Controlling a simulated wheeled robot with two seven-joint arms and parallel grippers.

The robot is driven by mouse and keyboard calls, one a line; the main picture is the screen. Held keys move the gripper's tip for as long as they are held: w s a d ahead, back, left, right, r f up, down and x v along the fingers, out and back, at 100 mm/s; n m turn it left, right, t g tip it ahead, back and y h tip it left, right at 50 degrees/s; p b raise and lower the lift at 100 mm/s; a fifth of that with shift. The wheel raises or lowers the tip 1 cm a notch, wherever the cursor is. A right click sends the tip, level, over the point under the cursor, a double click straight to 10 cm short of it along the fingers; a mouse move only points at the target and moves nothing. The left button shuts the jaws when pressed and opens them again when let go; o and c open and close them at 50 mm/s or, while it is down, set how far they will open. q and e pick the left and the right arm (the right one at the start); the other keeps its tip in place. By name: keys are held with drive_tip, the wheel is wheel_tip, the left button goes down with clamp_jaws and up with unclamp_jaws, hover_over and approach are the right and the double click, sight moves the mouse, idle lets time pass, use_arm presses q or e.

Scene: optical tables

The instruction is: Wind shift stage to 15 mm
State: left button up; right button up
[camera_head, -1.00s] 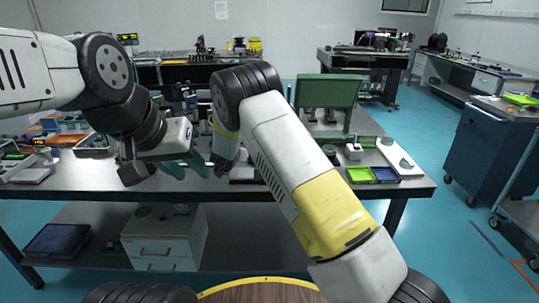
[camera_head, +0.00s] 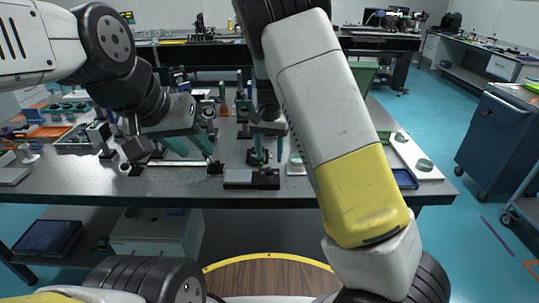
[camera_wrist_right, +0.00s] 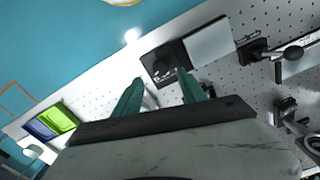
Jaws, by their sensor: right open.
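The shift stage (camera_head: 238,178) is a low dark block near the table's front edge. In the right wrist view it has a flat grey plate (camera_wrist_right: 208,44) and a black end (camera_wrist_right: 163,66) with a round knob-like part; no scale is readable. My right gripper (camera_head: 269,153) points down just behind the stage's right end. In the wrist view its teal fingers (camera_wrist_right: 160,76) are apart, with the black end just beyond the tips and nothing held. My left gripper (camera_head: 192,150) hangs over the table left of the stage, its teal fingers apart and empty.
The perforated table (camera_head: 320,190) carries several optical posts behind the stage. A long rail (camera_head: 178,163) lies left of it. A white board (camera_head: 418,160) and a blue tray (camera_head: 404,179) are at the right.

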sight(269, 169)
drive_tip(key=shift+f, duration=2.8)
clamp_jaws()
